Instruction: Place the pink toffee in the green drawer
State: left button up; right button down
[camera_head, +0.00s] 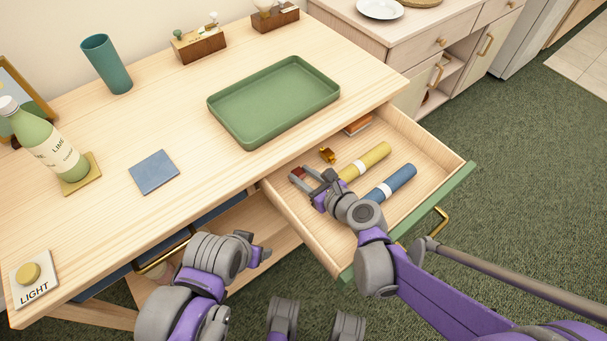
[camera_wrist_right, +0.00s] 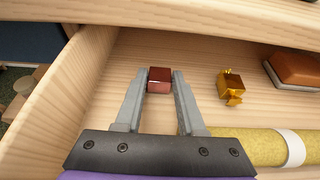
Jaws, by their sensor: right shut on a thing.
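The green drawer (camera_head: 449,190) is pulled out from the table; its front is green and its inside is pale wood. My right gripper (camera_head: 298,175) reaches into the drawer's left back part. It is shut on the pink toffee (camera_wrist_right: 160,80), a small dark reddish-pink block, seen between the fingertips in the right wrist view. The toffee (camera_head: 297,172) is over the drawer floor; I cannot tell whether it touches it. My left gripper (camera_head: 262,252) is left of the drawer, by the table's front edge; its jaws are not clear.
The drawer holds a gold-wrapped sweet (camera_head: 327,155), a yellow roll (camera_head: 366,161), a blue roll (camera_head: 390,184) and a brown-orange block (camera_head: 358,125). A green tray (camera_head: 225,125), a blue coaster (camera_head: 154,172) and a bottle (camera_head: 45,145) stand on the tabletop.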

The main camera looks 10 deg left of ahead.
jog(key=c, duration=0.5)
grip_release()
jog(key=shift+r, duration=0.2)
jog(key=p+v, duration=0.2)
jog(key=v, duration=1)
jog(key=shift+p, duration=0.35)
